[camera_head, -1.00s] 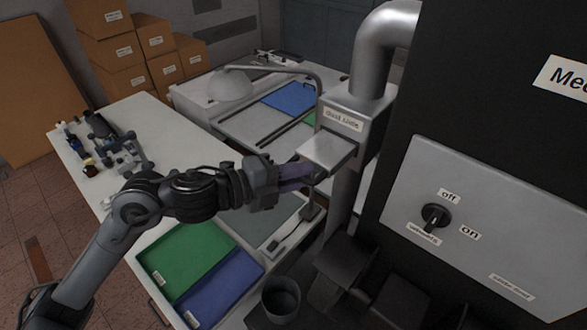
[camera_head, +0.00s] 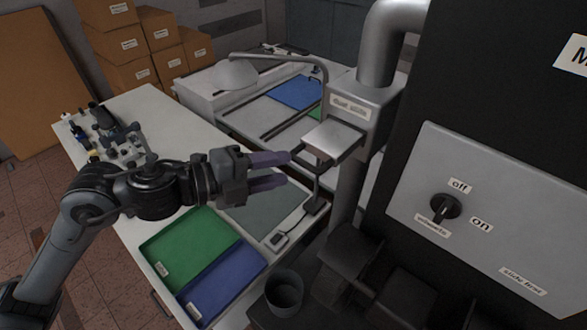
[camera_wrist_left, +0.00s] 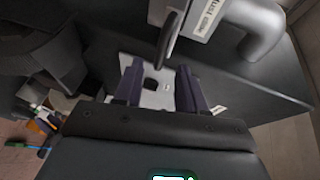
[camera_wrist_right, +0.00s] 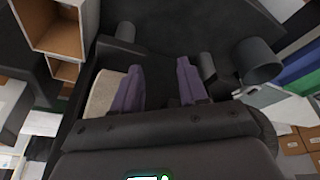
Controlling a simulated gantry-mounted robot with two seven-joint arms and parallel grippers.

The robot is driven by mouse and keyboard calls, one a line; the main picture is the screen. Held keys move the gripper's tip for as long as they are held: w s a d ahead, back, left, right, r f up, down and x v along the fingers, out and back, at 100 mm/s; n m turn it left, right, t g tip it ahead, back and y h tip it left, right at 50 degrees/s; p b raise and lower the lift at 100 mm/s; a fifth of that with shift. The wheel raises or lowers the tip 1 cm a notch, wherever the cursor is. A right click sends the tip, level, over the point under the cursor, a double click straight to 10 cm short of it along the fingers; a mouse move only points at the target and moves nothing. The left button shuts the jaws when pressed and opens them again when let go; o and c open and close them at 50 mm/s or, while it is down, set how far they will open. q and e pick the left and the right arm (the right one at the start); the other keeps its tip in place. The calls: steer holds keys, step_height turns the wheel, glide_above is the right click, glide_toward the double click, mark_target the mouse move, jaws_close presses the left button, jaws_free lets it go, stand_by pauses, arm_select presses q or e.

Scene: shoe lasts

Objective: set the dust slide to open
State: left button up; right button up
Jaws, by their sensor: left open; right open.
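The dust slide is a pale metal plate (camera_head: 335,139) sticking out toward the left from the labelled metal box (camera_head: 372,108) on the duct. A dark handle (camera_head: 311,162) hangs at its outer end and also shows in the left wrist view (camera_wrist_left: 167,42). My left gripper (camera_head: 287,169) is open and empty just left of the handle. Its upper finger lies close to the handle in the head view; I cannot tell whether they touch. My right gripper (camera_wrist_right: 160,78) shows only in its wrist view, open and empty, above dark machine parts.
A dark machine panel with a rotary knob (camera_head: 446,208) stands at the right. Below the slide are a dark cup (camera_head: 284,292) and black blocks.

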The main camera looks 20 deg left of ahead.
arm_select(q)
steer(key=shift+b+v, duration=0.7)
steer(key=shift+v, duration=1.8)
steer(key=s+d+f+n+y+p, duration=0.1)
steer(key=s+d+f+n+p, duration=0.25)
steer(key=f+n, duration=0.4)
steer(key=s+d+f+n+p, duration=0.3)
steer(key=s+d+f+n, duration=0.15)
steer(key=f, duration=0.55)
steer(key=s+a+f+n+g+y+p, duration=0.1)
steer(key=s+a+f+n+g+y, duration=0.6)
steer(key=s+a+f+n+y, duration=0.3)
steer(key=s+a+f+n, duration=0.1)
steer(key=s+f+n, duration=0.1)
steer(key=s+f, duration=0.1)
steer(key=shift+f+n+y+p, duration=0.2)
steer(key=shift+n+y+p, duration=0.1)
steer(key=shift+p, duration=0.05)
